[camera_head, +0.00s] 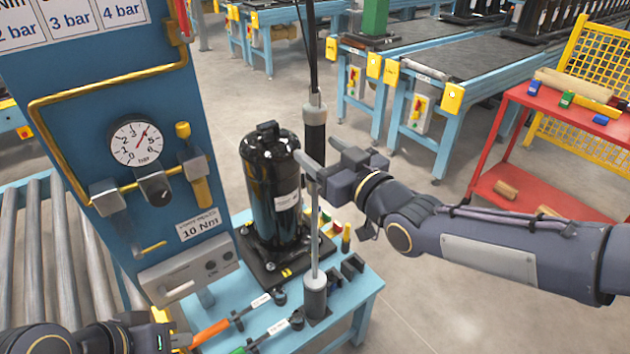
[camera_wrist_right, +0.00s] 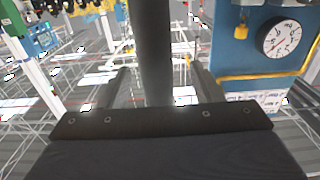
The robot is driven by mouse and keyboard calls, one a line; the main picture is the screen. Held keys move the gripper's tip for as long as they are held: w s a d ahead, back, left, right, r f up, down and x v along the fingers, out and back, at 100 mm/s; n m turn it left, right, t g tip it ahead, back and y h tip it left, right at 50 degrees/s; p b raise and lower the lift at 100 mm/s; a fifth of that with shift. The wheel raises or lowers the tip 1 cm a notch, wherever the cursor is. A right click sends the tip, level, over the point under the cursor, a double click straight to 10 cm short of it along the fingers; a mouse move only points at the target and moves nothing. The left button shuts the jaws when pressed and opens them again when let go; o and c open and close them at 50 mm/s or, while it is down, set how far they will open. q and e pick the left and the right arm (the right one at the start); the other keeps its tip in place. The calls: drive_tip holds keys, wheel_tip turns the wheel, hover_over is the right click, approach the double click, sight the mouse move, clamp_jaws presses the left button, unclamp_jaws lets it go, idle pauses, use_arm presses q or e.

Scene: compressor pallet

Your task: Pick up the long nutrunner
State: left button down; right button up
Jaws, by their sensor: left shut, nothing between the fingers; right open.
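The long nutrunner (camera_head: 315,125) hangs upright from cables in the head view. It has a dark body, a grey collar and a thin grey shaft that runs down to a grey cylinder at the front of the blue bench. My right gripper (camera_head: 321,156) is open at the lower part of the dark body. In the right wrist view the nutrunner's dark body (camera_wrist_right: 153,50) stands between the two spread fingers, with a gap visible on each side. My left gripper (camera_head: 178,341) is shut and empty at the bottom left, low in the head view and away from the nutrunner.
A black compressor (camera_head: 268,185) stands on the blue bench (camera_head: 362,285) just left of the nutrunner. Labelled orange (camera_head: 210,333) and green-ended tools lie at the bench front. A blue gauge panel (camera_head: 170,75) rises at left. A red cart (camera_head: 545,195) stands at right; the floor between is clear.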

sight(309, 137)
drive_tip(key=p+x, duration=0.1)
drive_tip(key=x, duration=0.4)
drive_tip(key=shift+w+d, duration=0.15)
drive_tip(key=shift+w, duration=0.05)
clamp_jaws()
idle(1.0)
drive_tip(key=shift+r, duration=0.25)
